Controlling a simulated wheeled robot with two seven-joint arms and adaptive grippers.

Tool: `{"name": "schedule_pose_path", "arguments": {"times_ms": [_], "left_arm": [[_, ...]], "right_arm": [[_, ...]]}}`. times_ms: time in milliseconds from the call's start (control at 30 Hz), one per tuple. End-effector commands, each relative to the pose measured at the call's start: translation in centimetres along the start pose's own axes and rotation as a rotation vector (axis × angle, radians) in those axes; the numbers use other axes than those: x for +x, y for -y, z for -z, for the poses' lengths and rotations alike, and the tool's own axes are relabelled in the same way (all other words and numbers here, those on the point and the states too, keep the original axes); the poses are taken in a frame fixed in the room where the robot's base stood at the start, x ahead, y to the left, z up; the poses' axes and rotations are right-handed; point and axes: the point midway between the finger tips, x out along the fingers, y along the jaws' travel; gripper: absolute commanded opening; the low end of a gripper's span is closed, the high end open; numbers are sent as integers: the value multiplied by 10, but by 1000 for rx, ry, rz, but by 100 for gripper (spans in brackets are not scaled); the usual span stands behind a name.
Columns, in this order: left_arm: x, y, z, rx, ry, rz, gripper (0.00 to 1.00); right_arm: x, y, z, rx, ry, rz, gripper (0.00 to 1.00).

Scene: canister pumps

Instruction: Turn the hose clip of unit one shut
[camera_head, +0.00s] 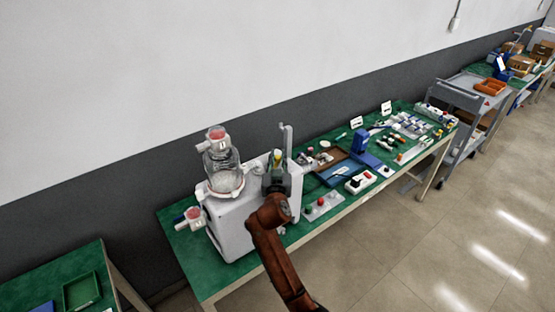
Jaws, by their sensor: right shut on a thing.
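The white pump unit (232,226) stands at the left end of the long green table. A clear canister (222,166) with a red-marked lid (216,132) that seems to read 1 sits on it. My right gripper (277,172) reaches from below to the unit's right side. It is shut on a small yellow-topped part (278,156), mostly hidden by the fingers. I cannot make out whether this is the hose clip, or how the clip is turned. My left gripper is not in view.
A grey upright post (287,140) rises just behind my right gripper. A white-and-red fitting (193,214) projects at the unit's left. A grey plate with coloured knobs (323,206), a brown tray (320,160) and a blue stand (361,147) lie to the right. A grey cart (459,98) stands beyond.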

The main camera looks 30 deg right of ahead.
Motion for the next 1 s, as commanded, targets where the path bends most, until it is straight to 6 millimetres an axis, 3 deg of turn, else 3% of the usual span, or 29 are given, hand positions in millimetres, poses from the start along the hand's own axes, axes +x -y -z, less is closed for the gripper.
{"name": "schedule_pose_path", "arguments": {"times_ms": [400, 433, 667, 1000], "left_arm": [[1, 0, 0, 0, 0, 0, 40], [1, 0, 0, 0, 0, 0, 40], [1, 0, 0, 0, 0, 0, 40], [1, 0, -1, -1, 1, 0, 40]], "right_arm": [[0, 0, 0, 1, 0, -5, 0], [0, 0, 0, 1, 0, -5, 20], [0, 0, 1, 1, -1, -5, 36], [-3, 0, 0, 1, 0, -4, 36]]}}
